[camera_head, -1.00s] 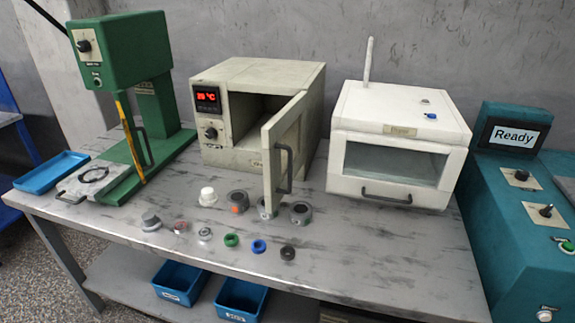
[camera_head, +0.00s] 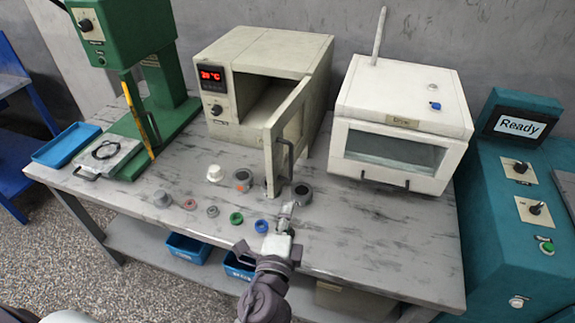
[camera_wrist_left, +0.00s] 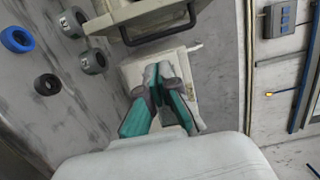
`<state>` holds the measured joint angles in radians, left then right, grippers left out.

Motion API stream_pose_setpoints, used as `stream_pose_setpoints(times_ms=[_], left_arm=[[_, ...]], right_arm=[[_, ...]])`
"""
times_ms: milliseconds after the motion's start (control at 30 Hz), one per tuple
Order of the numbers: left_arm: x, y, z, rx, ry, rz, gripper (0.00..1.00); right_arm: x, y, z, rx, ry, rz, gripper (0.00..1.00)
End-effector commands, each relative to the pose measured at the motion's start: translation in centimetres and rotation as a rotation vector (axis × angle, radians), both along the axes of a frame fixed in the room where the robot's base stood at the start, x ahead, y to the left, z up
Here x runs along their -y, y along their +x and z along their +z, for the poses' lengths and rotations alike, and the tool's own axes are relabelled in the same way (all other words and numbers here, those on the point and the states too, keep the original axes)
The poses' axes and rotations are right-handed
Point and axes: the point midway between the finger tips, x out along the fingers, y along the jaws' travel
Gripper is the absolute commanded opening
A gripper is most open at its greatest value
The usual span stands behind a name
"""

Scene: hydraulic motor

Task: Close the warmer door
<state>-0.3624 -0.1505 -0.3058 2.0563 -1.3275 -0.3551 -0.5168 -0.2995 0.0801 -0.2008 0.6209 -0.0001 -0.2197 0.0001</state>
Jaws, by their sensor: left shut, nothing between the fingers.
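The warmer is a beige box (camera_head: 285,50) with a red temperature display at the back middle of the table. Its door (camera_head: 292,125) stands open, swung out toward me, with a dark vertical handle (camera_head: 286,160) on it. The door's edge and handle appear to show at the top of the left wrist view (camera_wrist_left: 155,32). My left gripper (camera_head: 288,209) is shut and empty, just in front of the door's lower end and apart from it. Its fingers also show in the left wrist view (camera_wrist_left: 158,72). My right gripper is out of view.
Several small rings and caps, among them a green ring (camera_head: 236,218) and a blue ring (camera_head: 261,226), lie left of my gripper. A white chamber with a window (camera_head: 395,150) stands to the right. A green press (camera_head: 130,35) stands left. The table's front right is clear.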

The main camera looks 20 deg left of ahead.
Motion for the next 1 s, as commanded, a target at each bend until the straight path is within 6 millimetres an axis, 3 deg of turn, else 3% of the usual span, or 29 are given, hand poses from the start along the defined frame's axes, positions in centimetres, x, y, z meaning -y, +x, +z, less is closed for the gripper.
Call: stream_pose_setpoints(times_ms=[167, 567, 700, 1000], left_arm=[[-0.3, 2.0, 0.5, 0.005, 0.006, 0.003, 0.00], [-1.2, 10.3, 0.4, 0.003, 0.001, 0.002, 0.00], [-3.6, 10.1, 0.4, 0.001, 0.003, 0.003, 0.00], [-5.2, 10.3, 0.1, 0.002, 0.000, 0.001, 0.00]], right_arm=[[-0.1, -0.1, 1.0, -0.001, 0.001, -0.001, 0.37], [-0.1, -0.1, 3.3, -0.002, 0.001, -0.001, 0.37], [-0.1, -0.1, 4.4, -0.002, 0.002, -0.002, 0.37], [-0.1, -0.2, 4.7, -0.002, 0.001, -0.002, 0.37]])
